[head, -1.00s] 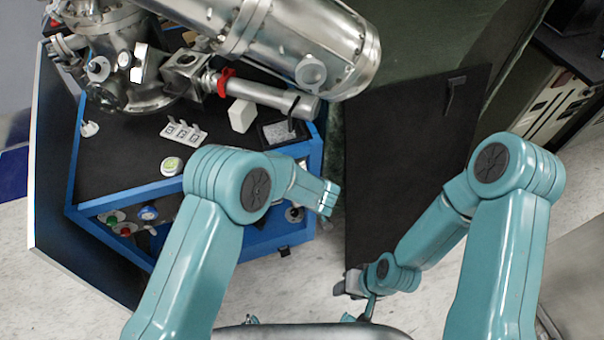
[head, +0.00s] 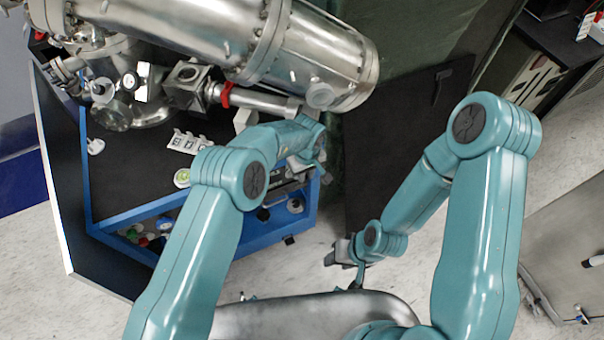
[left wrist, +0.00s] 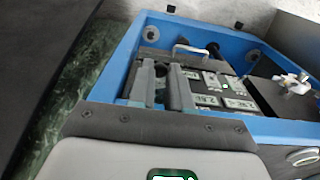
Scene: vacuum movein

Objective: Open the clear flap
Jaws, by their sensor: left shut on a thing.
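My left gripper (head: 316,158) is at the front right corner of the blue-framed cart (head: 205,215), its fingers partly hidden by its wrist. In the left wrist view its two grey fingers (left wrist: 161,82) reach over the blue frame, close together and shut on a thin piece. The clear flap is see-through and its outline is hard to make out; the held piece appears to be part of it. A silvery handle (left wrist: 196,50) and panels with small displays (left wrist: 222,92) show inside the frame. My right gripper (head: 343,254) hangs over the floor; its jaw gap is unclear.
A large steel vacuum chamber (head: 310,55) with pipes lies above the cart, close over my left gripper. A dark panel (head: 395,150) stands right of the cart. Pale floor (head: 285,268) is free in front of it. A grey cabinet (head: 575,250) stands at the right.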

